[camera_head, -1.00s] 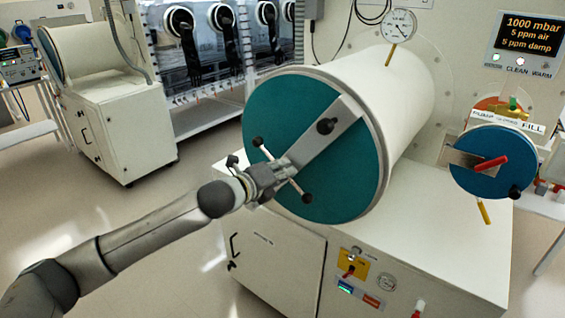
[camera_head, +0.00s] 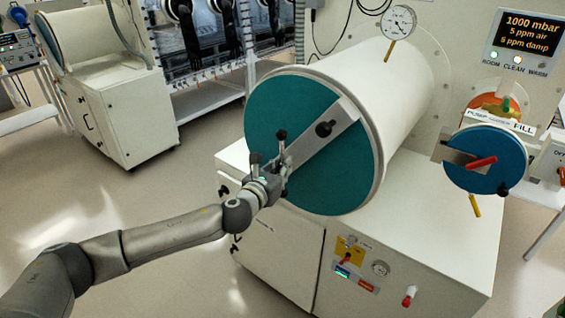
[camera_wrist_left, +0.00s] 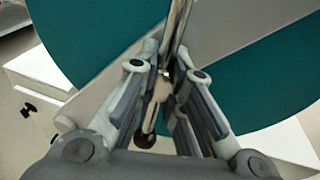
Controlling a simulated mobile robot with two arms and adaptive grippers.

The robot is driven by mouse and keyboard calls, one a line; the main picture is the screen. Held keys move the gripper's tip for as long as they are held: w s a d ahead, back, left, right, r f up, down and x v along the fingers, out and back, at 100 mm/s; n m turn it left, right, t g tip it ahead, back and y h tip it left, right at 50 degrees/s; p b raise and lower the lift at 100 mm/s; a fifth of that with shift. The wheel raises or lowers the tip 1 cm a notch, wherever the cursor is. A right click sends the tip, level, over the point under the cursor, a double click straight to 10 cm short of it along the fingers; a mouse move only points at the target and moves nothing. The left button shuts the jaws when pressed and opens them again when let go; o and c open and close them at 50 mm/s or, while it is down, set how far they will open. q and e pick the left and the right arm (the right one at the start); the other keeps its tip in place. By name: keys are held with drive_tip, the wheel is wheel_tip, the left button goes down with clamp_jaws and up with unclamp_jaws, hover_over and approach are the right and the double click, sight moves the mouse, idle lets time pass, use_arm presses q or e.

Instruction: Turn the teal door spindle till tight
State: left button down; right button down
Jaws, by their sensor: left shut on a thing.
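The teal door (camera_head: 300,125) is the round end of a large white cylinder, with a pale diagonal bar (camera_head: 318,140) across it. The spindle's thin cross handle with a dark knob (camera_head: 281,135) stands near upright at the bar's lower left end. My left gripper (camera_head: 277,174) is shut on the spindle and hides its hub. In the left wrist view the spindle's metal rod (camera_wrist_left: 178,35) runs between the fingers, with a dark knob (camera_wrist_left: 145,139) close to the palm. My right gripper is not in view.
A smaller blue door (camera_head: 490,145) with a red handle is at the right. A dial gauge (camera_head: 398,22) sits above the cylinder. A white cabinet (camera_head: 265,250) with small controls stands below.

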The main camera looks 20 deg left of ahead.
use_arm(q)
drive_tip(key=m+p, duration=0.1)
drive_tip(key=m, duration=0.2)
drive_tip(key=shift+f+t, duration=0.15)
drive_tip(key=shift+t, duration=0.25)
drive_tip(key=shift+m, duration=1.3)
drive_tip(key=shift+m+t+p, duration=0.3)
drive_tip(key=c, duration=1.5)
unclamp_jaws()
drive_tip(key=shift+s, duration=0.1)
drive_tip(key=s+a, duration=0.1)
drive_tip(key=s, duration=1)
drive_tip(key=shift+s+a, duration=0.3)
drive_tip(key=shift+s, duration=0.05)
